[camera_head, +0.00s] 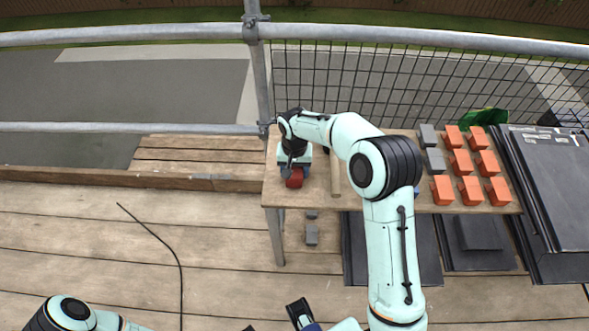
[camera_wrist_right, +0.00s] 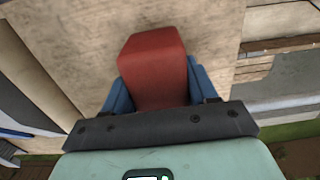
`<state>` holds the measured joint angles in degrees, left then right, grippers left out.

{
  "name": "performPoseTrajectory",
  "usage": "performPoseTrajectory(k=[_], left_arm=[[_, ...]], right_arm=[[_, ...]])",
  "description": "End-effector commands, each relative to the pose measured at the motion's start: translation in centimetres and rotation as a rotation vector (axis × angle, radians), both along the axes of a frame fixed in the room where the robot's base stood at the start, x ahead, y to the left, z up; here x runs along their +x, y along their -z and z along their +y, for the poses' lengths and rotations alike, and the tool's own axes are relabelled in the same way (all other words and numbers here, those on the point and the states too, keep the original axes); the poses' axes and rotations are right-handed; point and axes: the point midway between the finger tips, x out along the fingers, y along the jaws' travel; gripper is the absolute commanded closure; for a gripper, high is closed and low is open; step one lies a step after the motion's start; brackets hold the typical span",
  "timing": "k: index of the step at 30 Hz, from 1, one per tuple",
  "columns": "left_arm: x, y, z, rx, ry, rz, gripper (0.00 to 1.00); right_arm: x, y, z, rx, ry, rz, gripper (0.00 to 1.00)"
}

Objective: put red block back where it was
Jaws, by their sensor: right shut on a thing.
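The red block (camera_head: 295,178) is at the left end of the wooden table, in the jaws of my right gripper (camera_head: 294,170). In the right wrist view the red block (camera_wrist_right: 153,70) sits between the two blue fingers of the gripper (camera_wrist_right: 155,85), which are shut on it. The table top (camera_wrist_right: 200,25) shows behind the block. I cannot tell whether the block touches the table. Part of my left arm shows at the bottom left; a dark and blue part at the bottom middle may be its gripper, but its jaws are unclear.
A wooden stick (camera_head: 335,175) lies on the table right of my gripper. Several orange blocks (camera_head: 470,190) and grey blocks (camera_head: 435,160) stand in rows at the table's right. Dark panels (camera_head: 550,185) lie beyond them. A metal railing (camera_head: 130,128) and mesh run behind.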

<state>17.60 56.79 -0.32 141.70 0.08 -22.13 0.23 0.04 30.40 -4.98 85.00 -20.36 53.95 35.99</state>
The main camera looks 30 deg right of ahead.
Motion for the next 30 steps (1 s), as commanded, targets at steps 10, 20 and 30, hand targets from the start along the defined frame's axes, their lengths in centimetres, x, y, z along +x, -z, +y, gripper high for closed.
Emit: performPoseTrajectory(k=[10, 20, 30], left_arm=[[0.1, 0.1, 0.0, 0.0, -0.001, -0.003, 0.57], [0.0, -0.1, 0.0, 0.0, 0.0, 0.001, 0.57], [0.2, -0.8, 0.0, 0.0, 0.001, -0.001, 0.57]], right_arm=[[0.0, 0.3, 0.0, 0.0, -0.001, 0.0, 0.17], [0.0, -0.4, 0.0, 0.0, 0.0, -0.001, 0.17], [0.1, -7.1, 0.1, 0.0, -0.001, -0.005, 0.17]])
